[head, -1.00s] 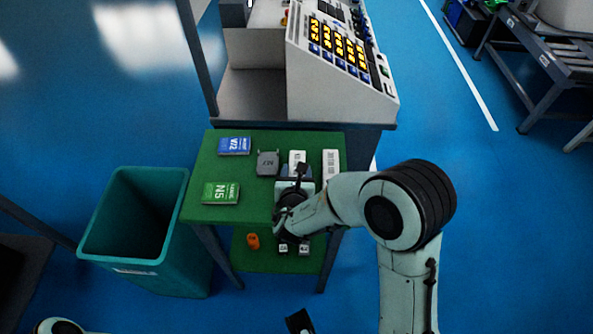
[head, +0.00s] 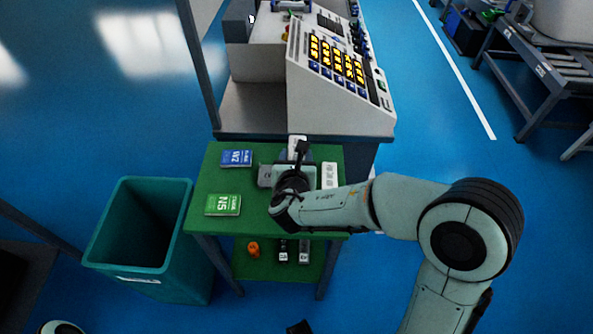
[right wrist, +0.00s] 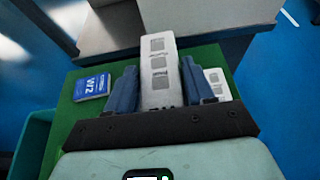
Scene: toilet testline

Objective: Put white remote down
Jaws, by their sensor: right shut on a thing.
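My right gripper (head: 298,160) is above the back part of the green table (head: 262,222). In the right wrist view its two blue fingers (right wrist: 158,88) are shut on the white remote (right wrist: 160,62), one on each side. The remote points away from the palm, towards the grey console side. In the head view only the remote's far end (head: 297,142) shows past the gripper; the rest is hidden. Whether it touches the table is unclear. My left gripper cannot be made out.
A blue box (head: 236,158) and a green box (head: 223,205) lie further left. A teal bin (head: 140,235) stands left; the console (head: 340,90) stands behind.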

